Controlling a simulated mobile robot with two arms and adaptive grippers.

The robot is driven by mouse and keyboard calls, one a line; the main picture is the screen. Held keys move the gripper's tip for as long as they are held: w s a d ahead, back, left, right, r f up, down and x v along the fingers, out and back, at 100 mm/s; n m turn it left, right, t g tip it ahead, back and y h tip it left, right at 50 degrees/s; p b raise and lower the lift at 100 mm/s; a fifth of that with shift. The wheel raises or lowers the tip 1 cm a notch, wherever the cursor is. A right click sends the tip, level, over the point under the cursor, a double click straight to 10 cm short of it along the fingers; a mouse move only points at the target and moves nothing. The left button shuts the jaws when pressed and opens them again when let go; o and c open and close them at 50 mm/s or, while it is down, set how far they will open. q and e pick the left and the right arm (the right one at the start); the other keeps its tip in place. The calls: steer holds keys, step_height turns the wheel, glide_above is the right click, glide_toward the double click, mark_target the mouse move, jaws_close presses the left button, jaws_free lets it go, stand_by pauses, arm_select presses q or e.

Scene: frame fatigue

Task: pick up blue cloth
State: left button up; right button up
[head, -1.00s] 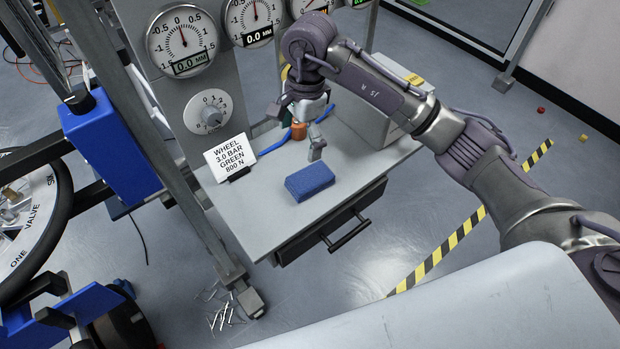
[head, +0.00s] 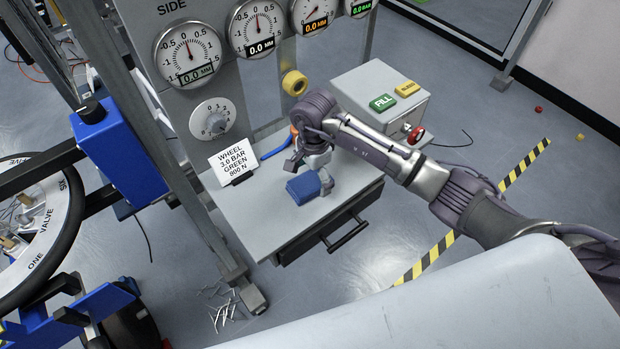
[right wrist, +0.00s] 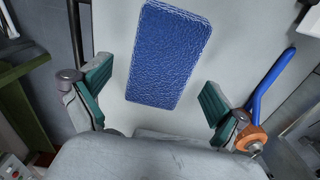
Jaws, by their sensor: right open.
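The blue cloth (head: 303,189) is a folded, rectangular pad lying on the grey table top (head: 262,222) near its front. My right gripper (head: 309,172) is low over the table at the cloth, its fingers on either side of it in the head view. In the right wrist view the cloth (right wrist: 168,55) lies ahead between the two green-padded fingers of the open gripper (right wrist: 155,98), with a gap on each side. Whether the fingers touch the table cannot be told. My left gripper is not in view.
A sign card (head: 233,161) stands left of the cloth. A blue-handled tool with an orange part (right wrist: 262,95) lies close to one finger. A grey box with a green button (head: 382,102) stands at the table's back right. A gauge panel (head: 200,95) rises behind the left side.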

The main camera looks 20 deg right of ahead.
steer(key=shift+f, duration=0.7)
steer(key=c, duration=1.2)
steer(key=shift+r, duration=0.1)
steer(key=shift+c, duration=0.2)
steer(key=shift+r, duration=0.4)
step_height(320, 180, up, 3)
steer(key=shift+w+f+b, duration=0.15)
steer(key=shift+b, duration=0.75)
steer(key=s+a+r+b, duration=0.2)
steer(key=s+r, duration=0.5)
steer(key=s, duration=0.4)
steer(key=shift+s+r, duration=0.2)
steer(key=shift+s, duration=0.2)
